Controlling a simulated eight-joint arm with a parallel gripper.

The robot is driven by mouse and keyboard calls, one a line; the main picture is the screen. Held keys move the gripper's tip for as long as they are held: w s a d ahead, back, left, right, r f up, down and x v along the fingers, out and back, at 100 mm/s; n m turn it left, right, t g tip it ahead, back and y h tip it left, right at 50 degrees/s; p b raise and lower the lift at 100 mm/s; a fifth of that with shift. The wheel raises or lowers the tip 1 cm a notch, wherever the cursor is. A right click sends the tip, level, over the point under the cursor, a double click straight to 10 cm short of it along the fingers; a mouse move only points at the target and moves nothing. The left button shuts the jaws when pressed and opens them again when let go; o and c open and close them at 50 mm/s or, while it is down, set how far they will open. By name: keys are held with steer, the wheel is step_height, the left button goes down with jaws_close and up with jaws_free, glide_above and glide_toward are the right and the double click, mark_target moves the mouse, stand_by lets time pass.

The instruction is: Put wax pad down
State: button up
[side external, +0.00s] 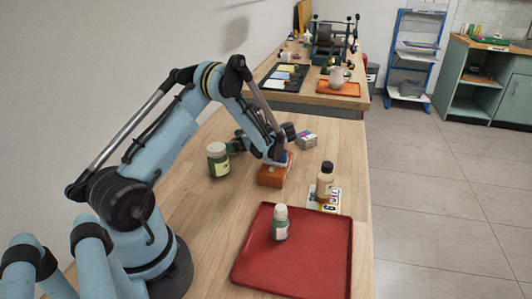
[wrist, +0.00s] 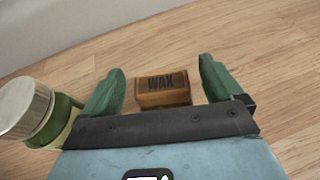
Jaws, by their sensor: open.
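The wax pad (wrist: 162,91) is a brown block lettered WAX in the wrist view. It appears to lie flat on the wooden table, between and slightly ahead of the fingers. My gripper (wrist: 159,88) is open, with one green finger on each side of the pad and a visible gap at both sides. In the side view my wrist is low over the table, close to an orange-brown block (side external: 274,176). I cannot tell there whether this block is the wax pad, as no lettering is readable.
A lidded green jar (side external: 218,160) stands left of my gripper, close by in the wrist view (wrist: 42,115). A small box (side external: 307,140) lies behind. A dark-capped bottle (side external: 325,182) stands to the right. A red tray (side external: 317,262) in front holds a white-capped bottle (side external: 280,224).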

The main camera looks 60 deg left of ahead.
steer(key=v, duration=0.2)
steer(key=shift+w+d+r, duration=0.15)
steer(key=shift+d, duration=0.05)
steer(key=w+d+r+n+t+h, duration=0.2)
steer(key=d+r+t, duration=0.4)
steer(key=r, duration=0.5)
steer(key=s+d+n+t+h, duration=0.3)
steer(key=d+n+t+h, duration=0.1)
steer(key=d, duration=0.8)
steer(key=s+d+n+t+h, duration=0.3)
steer(key=d+n+t+h, duration=0.1)
steer(key=d, duration=0.8)
steer(key=shift+s+d+r+n+h, duration=0.2)
steer(key=shift+s+r+n+h, duration=0.2)
steer(key=shift+n+h, duration=0.25)
steer(key=shift+s+d, duration=0.15)
steer(key=shift+d, duration=0.15)
steer(key=c, duration=0.3)
